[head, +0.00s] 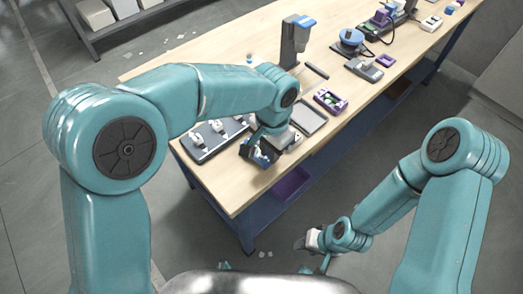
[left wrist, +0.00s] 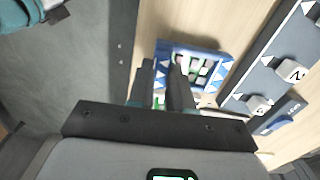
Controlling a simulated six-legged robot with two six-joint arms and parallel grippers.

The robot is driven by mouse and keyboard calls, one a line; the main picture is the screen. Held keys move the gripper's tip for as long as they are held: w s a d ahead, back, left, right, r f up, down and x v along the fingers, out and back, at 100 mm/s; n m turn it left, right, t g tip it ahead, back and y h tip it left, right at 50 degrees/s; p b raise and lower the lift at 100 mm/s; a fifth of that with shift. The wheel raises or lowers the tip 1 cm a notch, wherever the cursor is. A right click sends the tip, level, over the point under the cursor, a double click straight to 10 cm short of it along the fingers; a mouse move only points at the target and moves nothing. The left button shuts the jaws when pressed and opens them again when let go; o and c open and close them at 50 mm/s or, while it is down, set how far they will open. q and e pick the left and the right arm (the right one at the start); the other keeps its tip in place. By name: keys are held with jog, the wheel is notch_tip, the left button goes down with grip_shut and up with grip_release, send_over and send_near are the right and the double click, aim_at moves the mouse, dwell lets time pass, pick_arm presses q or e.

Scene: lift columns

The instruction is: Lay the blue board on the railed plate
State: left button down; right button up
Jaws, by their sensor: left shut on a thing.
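The blue board (left wrist: 222,45) has white triangles at its corners and small green, white and pink parts in its middle. In the left wrist view the dark fingers of my left gripper (left wrist: 162,68) meet its near edge, shut on it. In the head view the board (head: 259,157) shows at the table's near edge, partly hidden by my left gripper (head: 268,140). A flat grey plate (head: 309,119) with raised edges lies to its right, apart from it; it looks like the railed plate. My right gripper (head: 312,241) hangs off the table, its jaws unclear.
A dark plate with white knobs (head: 203,149) lies left of the board; it also shows in the left wrist view (left wrist: 268,76). A purple box (head: 330,101), a grey device (head: 363,69) and a dark post (head: 292,45) stand farther back. A purple bin (head: 290,185) sits below the tabletop.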

pick_arm(q)
jog(key=shift+w+r+p, duration=0.1)
jog(key=shift+r+p, duration=1.5)
jog(key=shift+r, duration=0.65)
jog(key=shift+a, duration=0.1)
